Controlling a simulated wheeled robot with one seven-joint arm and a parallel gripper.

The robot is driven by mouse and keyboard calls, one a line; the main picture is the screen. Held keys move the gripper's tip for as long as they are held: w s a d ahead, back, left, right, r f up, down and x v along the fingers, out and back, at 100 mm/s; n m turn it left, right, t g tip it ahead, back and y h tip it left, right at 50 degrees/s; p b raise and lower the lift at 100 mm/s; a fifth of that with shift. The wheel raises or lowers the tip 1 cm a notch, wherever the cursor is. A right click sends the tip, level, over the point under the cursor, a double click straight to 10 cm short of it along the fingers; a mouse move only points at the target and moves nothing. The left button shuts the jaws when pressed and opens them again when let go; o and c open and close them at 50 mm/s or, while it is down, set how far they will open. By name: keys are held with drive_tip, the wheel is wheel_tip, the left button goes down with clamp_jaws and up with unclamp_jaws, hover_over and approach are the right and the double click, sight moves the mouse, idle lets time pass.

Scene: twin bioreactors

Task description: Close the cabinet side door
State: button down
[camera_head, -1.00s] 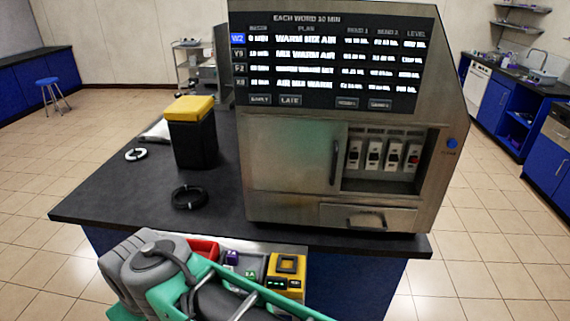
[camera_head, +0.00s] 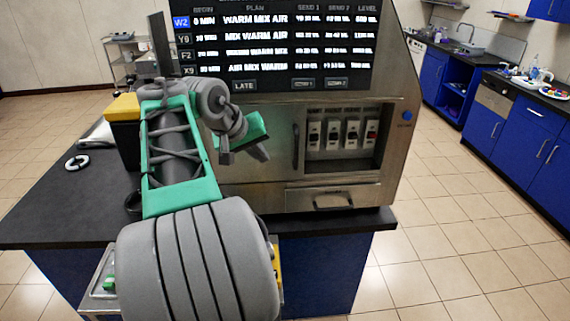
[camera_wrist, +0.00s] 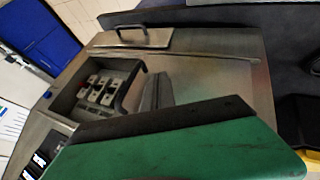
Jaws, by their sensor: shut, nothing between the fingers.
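The steel cabinet (camera_head: 400,170) stands on the dark bench with a large screen above. Its side door (camera_head: 270,185) is a flat steel panel with a dark upright handle (camera_head: 296,146) at its right edge. The bay to the right is uncovered and shows several switches. My gripper (camera_head: 262,154) is shut and empty, in front of the door panel, left of the handle. In the wrist view, the grey fingers (camera_wrist: 156,82) lie close to the dark handle (camera_wrist: 131,88); I cannot tell whether they touch it. My arm hides the panel's left part.
A drawer with a handle (camera_head: 333,201) sits below the bay. A black bin with a yellow lid (camera_head: 123,107) and a white ring (camera_head: 77,162) are on the bench (camera_head: 40,210) at left. Floor is clear at right.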

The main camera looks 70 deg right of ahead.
sight(286, 162)
drive_tip(key=shift+s+d+f+p, duration=0.2)
drive_tip(key=shift+s+d+f, duration=0.45)
drive_tip(key=shift+d+f, duration=0.4)
drive_tip(key=shift+s+d+f+p, duration=0.25)
drive_tip(key=shift+s+d+f, duration=0.5)
drive_tip(key=shift+d, duration=0.4)
drive_tip(key=shift+s+d+f+p, duration=0.2)
drive_tip(key=shift+s+d+f, duration=0.4)
drive_tip(key=shift+d+f, duration=0.45)
